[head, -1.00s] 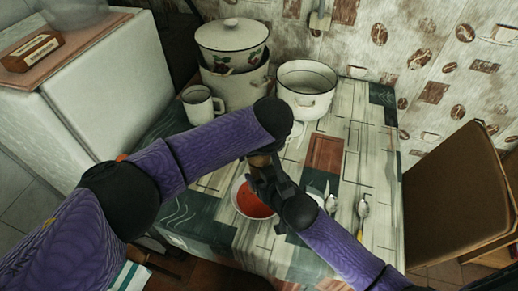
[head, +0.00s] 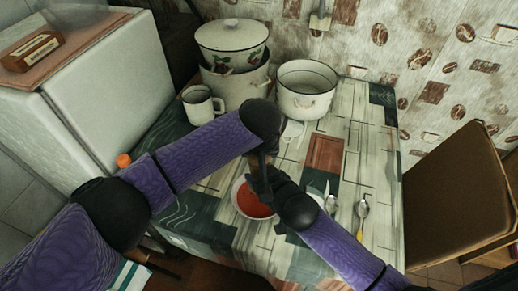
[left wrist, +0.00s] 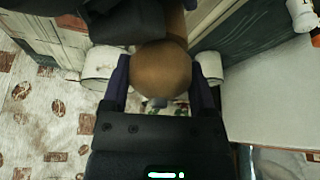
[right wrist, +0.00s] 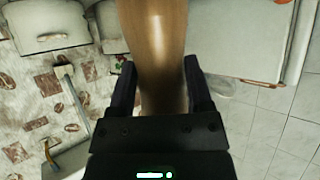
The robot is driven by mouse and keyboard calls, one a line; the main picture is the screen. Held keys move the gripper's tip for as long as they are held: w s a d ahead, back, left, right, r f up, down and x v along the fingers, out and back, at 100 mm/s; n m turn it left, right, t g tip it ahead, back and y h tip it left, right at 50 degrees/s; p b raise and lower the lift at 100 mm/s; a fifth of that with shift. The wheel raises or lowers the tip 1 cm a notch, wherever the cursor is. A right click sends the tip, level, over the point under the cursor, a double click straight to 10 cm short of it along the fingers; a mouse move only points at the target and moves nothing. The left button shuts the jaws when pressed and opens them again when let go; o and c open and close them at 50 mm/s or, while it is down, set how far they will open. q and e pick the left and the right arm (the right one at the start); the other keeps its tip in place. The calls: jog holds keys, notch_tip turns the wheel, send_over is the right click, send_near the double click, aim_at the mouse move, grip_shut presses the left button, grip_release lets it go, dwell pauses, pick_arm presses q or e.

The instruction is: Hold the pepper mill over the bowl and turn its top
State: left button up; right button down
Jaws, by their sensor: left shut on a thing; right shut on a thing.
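The pepper mill is brown and smooth. Its round top (left wrist: 162,70) sits between the fingers of my left gripper (left wrist: 162,92) in the left wrist view, and the gripper is shut on it. Its body (right wrist: 157,45) is between the fingers of my right gripper (right wrist: 160,92) in the right wrist view, and that gripper is shut on it lower down. In the head view, my right gripper (head: 264,182) and left arm hide most of the mill. The white bowl (head: 239,204) with red contents stands on the table just below the grippers, partly covered by them.
A white mug (head: 199,105), stacked pots (head: 233,50) and an open white pot (head: 306,90) stand at the back of the table. Spoons (head: 362,212) lie right of the bowl. A brown chair (head: 455,195) is at the right. The table's right side is mostly clear.

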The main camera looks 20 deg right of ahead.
pick_arm(q)
jog(key=shift+m+h, duration=0.5)
jog(key=shift+m, duration=0.7)
jog(key=o, duration=1.1)
jog(key=shift+o, duration=0.2)
jog(key=v, duration=1.2)
jog(key=shift+s+a+f+t+h, duration=1.15)
jog(key=shift+s+f+t, duration=0.3)
jog(key=shift+t, duration=0.35)
jog(key=x, duration=1.1)
jog(key=shift+w+d+f, duration=0.15)
jog(key=shift+w+d, duration=0.05)
jog(key=shift+d, duration=0.15)
